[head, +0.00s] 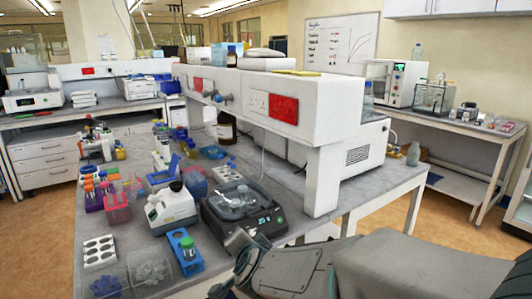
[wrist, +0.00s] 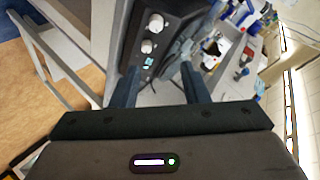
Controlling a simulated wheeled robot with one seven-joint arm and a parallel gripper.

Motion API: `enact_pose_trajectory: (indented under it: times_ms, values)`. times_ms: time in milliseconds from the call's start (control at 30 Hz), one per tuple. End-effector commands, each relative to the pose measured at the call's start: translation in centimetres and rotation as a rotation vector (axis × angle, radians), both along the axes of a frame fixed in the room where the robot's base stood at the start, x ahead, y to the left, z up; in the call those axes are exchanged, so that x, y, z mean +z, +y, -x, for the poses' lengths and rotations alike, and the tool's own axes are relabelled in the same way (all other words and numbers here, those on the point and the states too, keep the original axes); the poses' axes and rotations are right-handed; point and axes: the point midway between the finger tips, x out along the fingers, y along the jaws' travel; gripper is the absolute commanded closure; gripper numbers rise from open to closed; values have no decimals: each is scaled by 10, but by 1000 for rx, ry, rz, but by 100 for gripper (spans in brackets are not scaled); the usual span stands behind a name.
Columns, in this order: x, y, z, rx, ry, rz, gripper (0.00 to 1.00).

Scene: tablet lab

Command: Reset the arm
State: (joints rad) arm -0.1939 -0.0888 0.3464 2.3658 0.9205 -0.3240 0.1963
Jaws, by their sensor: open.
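My gripper (wrist: 158,82) is open in the wrist view, with its two dark fingers apart and nothing held between them. Beyond the fingers is the front of a black bench device (wrist: 137,40) with two pale knobs and a small lit display. In the head view my arm reaches in from the lower right, low in front of the bench. A black device with a round clear top (head: 243,228) stands on the bench close to the arm's end. I cannot tell the exact gap between them.
The grey bench (head: 135,183) is crowded on its left with a white instrument (head: 170,208), a blue tube holder (head: 185,252), a white well rack (head: 98,250) and colored tube racks. A white raised shelf (head: 330,100) runs along it. Open floor (head: 425,215) lies to the right.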

Motion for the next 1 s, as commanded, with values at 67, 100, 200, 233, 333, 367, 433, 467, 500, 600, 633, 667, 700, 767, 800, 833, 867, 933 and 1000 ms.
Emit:
enact_pose_trajectory:
  times_ms: [67, 100, 200, 233, 333, 367, 433, 467, 500, 600, 633, 667, 700, 767, 800, 833, 867, 933, 1000]
  values:
    - [3, -13, 11, 87, 36, 68, 59]
    - [2, -20, 17, 132, 61, 107, 59]
    - [-3, -41, 38, 234, 135, 209, 59]
    - [-4, -48, 45, 261, 160, 240, 59]
    - [-12, -77, 72, 344, 258, 347, 59]
    - [-15, -87, 81, 364, 291, 377, 59]
    - [-20, -110, 103, 409, 371, 447, 59]
    - [-22, -120, 113, 425, 405, 476, 59]
    - [-24, -134, 126, 444, 453, 510, 59]
    - [-29, -163, 155, 479, 560, 580, 59]
    - [-30, -170, 162, 484, 587, 595, 59]
    - [-30, -176, 169, 491, 611, 608, 59]
    - [-31, -183, 177, 497, 640, 624, 59]
    - [-32, -191, 185, 503, 672, 639, 59]
    - [-32, -195, 189, 508, 686, 646, 59]
    - [-33, -197, 191, 509, 694, 651, 59]
    - [-33, -198, 192, 510, 699, 652, 59]
    - [-33, -199, 194, 512, 705, 655, 59]
    - [-33, -199, 193, 512, 704, 655, 59]
